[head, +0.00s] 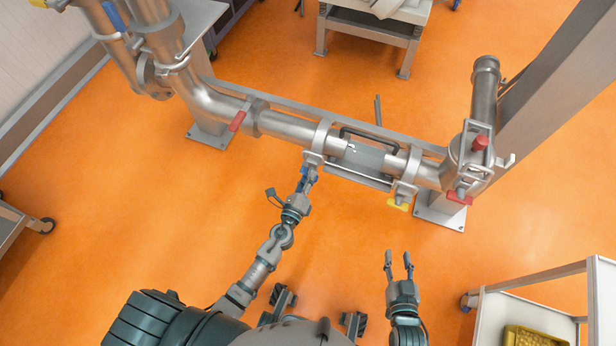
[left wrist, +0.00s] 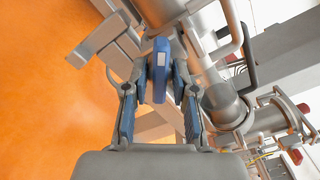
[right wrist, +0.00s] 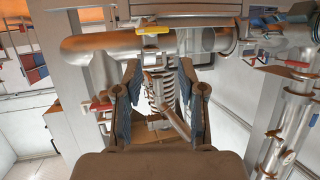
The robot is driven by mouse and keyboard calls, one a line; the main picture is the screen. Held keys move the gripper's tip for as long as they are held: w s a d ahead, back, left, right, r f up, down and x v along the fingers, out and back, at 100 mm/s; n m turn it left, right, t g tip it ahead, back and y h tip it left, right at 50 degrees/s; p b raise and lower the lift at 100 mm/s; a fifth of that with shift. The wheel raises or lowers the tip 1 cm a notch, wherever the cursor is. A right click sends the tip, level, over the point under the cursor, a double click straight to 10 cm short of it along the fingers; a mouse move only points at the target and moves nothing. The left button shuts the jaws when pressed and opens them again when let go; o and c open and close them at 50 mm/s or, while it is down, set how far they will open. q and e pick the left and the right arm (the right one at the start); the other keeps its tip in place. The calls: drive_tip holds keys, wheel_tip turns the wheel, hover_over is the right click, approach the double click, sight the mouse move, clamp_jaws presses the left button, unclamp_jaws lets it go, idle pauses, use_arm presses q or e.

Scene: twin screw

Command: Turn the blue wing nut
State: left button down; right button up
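The blue wing nut (head: 304,171) is on the pipe clamp at the middle of the pipe, partly hidden by my left gripper in the head view. In the left wrist view the blue wing nut (left wrist: 161,72) stands between the two fingers, with a small gap visible on each side. My left gripper (head: 307,177) is open around it; its fingers also show in the left wrist view (left wrist: 160,85). My right gripper (head: 399,257) is open and empty, low above the floor, apart from the pipe; it also shows in the right wrist view (right wrist: 158,75).
A yellow wing nut (head: 398,204) hangs on the clamp to the right. A white cart (head: 530,315) with a yellow tray (head: 533,337) stands at lower right. The orange floor before the pipe is clear.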

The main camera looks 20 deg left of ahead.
use_arm(q)
drive_tip(key=shift+f, duration=0.1)
drive_tip(key=shift+n+b, duration=1.05)
drive_tip(key=shift+n, duration=2.55)
use_arm(e)
drive_tip(key=shift+w+a+r+t+y, duration=0.2)
drive_tip(key=shift+w+r+t, duration=0.1)
drive_tip(key=shift+r+t, duration=0.45)
drive_tip(key=shift+w+a+r+t+y, duration=0.25)
drive_tip(key=shift+r+t, duration=0.35)
drive_tip(key=shift+r, duration=0.3)
drive_tip(key=shift+w+a+r+t+y, duration=0.15)
drive_tip(key=shift+w+r+t, duration=0.15)
drive_tip(key=shift+r+t, duration=0.45)
use_arm(q)
drive_tip(key=shift+f, duration=0.1)
drive_tip(key=c, duration=1.2)
unclamp_jaws()
drive_tip(key=shift+o, duration=0.2)
drive_tip(key=shift+a, duration=0.1)
use_arm(e)
drive_tip(key=shift+a+r, duration=0.1)
